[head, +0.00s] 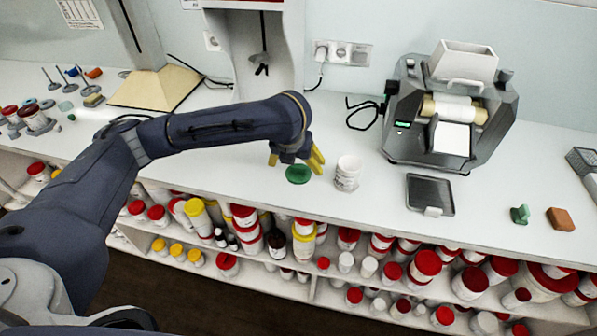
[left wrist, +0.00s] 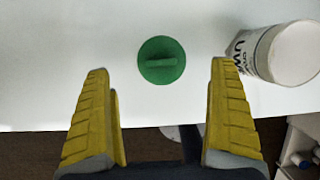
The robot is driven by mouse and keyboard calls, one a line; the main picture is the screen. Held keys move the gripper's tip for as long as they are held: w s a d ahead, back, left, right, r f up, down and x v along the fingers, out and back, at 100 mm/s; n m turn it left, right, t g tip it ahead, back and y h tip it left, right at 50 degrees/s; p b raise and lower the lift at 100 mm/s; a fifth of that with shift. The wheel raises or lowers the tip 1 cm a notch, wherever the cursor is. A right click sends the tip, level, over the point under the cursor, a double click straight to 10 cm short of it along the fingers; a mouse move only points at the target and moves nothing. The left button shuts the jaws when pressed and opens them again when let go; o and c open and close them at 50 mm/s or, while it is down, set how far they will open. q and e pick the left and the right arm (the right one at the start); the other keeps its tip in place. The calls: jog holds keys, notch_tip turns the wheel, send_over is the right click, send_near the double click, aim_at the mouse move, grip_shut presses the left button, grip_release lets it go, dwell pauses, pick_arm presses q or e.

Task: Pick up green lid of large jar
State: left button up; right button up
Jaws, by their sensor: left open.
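The green lid (head: 298,174) lies flat on the white counter near its front edge. In the left wrist view the lid (left wrist: 161,60) is round with a raised bar across its top. My left gripper (head: 297,160) is open and empty above the counter, right by the lid. In the left wrist view its yellow fingers (left wrist: 160,72) stand wide apart, with the lid between and just beyond their tips. The white jar (head: 347,174) stands upright just right of the lid; it also shows in the left wrist view (left wrist: 280,54), close to the right finger. My right gripper is not in view.
A grey mill with rollers (head: 447,108) stands at the back right, with a black tray (head: 430,194) before it. A green block (head: 520,214) and a brown block (head: 560,219) lie at the right. Shelves below hold many red-lidded jars. The counter (head: 385,195) right of the white jar is clear.

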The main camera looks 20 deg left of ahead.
aim_at(298, 168)
pick_arm(q)
jog(key=shift+x, duration=2.65)
jog(key=c, duration=0.9)
